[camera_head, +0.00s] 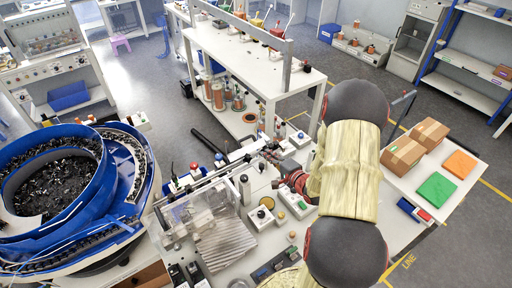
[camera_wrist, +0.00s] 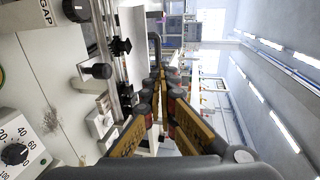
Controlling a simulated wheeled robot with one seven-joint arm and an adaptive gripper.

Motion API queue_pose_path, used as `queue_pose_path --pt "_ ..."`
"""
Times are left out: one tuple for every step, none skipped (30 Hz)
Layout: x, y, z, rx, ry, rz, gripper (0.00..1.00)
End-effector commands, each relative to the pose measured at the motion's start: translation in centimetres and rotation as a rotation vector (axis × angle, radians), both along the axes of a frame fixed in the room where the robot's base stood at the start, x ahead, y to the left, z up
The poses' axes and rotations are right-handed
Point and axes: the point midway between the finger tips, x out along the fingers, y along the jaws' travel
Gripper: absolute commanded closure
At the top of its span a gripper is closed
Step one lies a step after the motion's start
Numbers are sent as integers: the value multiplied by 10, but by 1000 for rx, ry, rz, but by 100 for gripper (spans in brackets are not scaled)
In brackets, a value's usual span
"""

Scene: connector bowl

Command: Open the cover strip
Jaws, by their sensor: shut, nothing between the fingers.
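A long pale rail (camera_head: 208,178) with a strip along it runs diagonally over the white worktable. I cannot clearly tell the cover strip apart from the rail, nor whether it is open. In the wrist view the rail (camera_wrist: 108,45) runs up the picture left of my fingers, with dark clamps and a black knob (camera_wrist: 97,71) beside it. My gripper (camera_head: 268,154) is at the far right end of the rail, partly hidden by my arm. In the wrist view my gripper (camera_wrist: 160,76) has its fingers together with nothing between them, to the right of the rail; contact cannot be told.
A blue bowl feeder (camera_head: 150,185) full of dark parts stands at the left. A clear-walled box (camera_head: 190,215) and small button boxes (camera_head: 262,217) stand on the table. A dial panel (camera_wrist: 20,145) is left of my gripper. Cardboard boxes (camera_head: 403,152) lie at the right.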

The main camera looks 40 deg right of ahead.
Motion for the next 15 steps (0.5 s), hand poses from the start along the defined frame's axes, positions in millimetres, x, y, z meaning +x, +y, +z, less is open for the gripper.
queue_pose_path --pt "5 0 -1 -1 0 1 100" --pt "9 0 -2 -1 -1 1 100" --pt "15 0 -3 -1 -1 3 100" --pt "19 0 -4 -1 0 3 100" --pt "24 -1 -6 -1 0 2 100" --pt "32 -1 -8 -1 1 3 100" --pt "37 -1 -9 -1 1 3 100" --pt "43 -2 -11 -1 1 2 100" --pt "51 -2 -13 0 1 3 100" --pt "57 -2 -14 -1 1 2 100" --pt "63 -3 -15 -1 1 1 100" --pt "70 -3 -18 0 2 2 100" --pt "76 -3 -19 -1 2 2 100" --pt "82 -4 -20 -2 2 1 100" --pt "89 -4 -22 -2 1 1 100"
